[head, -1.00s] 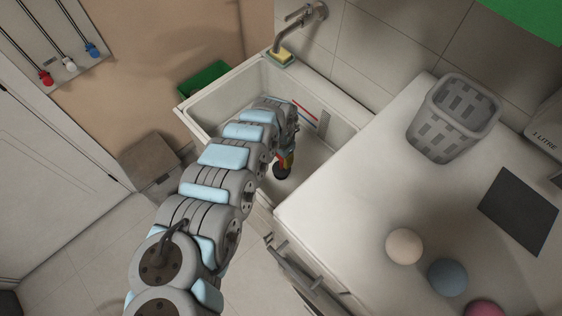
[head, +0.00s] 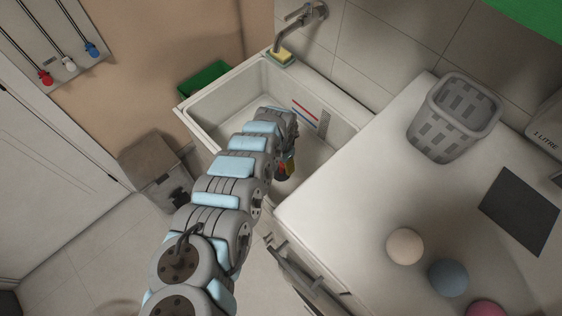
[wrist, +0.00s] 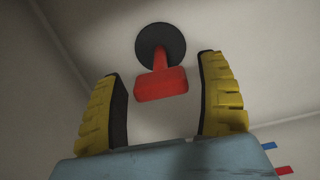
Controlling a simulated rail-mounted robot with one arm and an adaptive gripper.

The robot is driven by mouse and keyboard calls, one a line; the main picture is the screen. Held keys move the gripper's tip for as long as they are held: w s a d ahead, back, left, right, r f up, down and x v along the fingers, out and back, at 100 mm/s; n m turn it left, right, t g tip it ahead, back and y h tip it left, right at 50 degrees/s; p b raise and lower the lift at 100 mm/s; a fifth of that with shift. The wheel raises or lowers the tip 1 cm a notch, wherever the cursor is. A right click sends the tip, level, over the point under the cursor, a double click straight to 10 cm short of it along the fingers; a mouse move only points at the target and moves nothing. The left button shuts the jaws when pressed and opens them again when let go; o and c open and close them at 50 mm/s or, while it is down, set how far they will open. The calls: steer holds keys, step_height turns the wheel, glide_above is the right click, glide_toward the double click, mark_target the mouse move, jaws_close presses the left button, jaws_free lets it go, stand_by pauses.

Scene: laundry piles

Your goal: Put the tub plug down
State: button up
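The tub plug (wrist: 160,60) is a black disc with a red block-shaped handle. In the wrist view it lies against the pale floor of the sink, with the handle pointing back at my gripper (wrist: 160,72). My gripper is open, its yellow fingers with black pads on either side of the handle. Gaps show on both sides, so neither finger touches it. In the head view my gripper (head: 286,166) reaches down into the white sink (head: 232,94), and the dark plug (head: 282,178) is partly hidden below it.
A tap (head: 295,30) and a yellow sponge (head: 281,55) are at the sink's back rim. The worktop on the right holds a grey basket (head: 455,118), a dark flat square (head: 519,211) and several balls. A lidded bin (head: 150,165) stands left of the sink.

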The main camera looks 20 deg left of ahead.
steer(key=shift+f+b, duration=0.15)
steer(key=shift+b, duration=0.25)
step_height(320, 180, up, 3)
steer(key=shift+a+f+p, duration=0.1)
steer(key=shift+p, duration=0.4)
step_height(320, 180, up, 14)
steer(key=p, duration=0.3)
steer(key=shift+s+r, duration=0.25)
steer(key=shift+r, duration=0.2)
steer(key=c, duration=0.5)
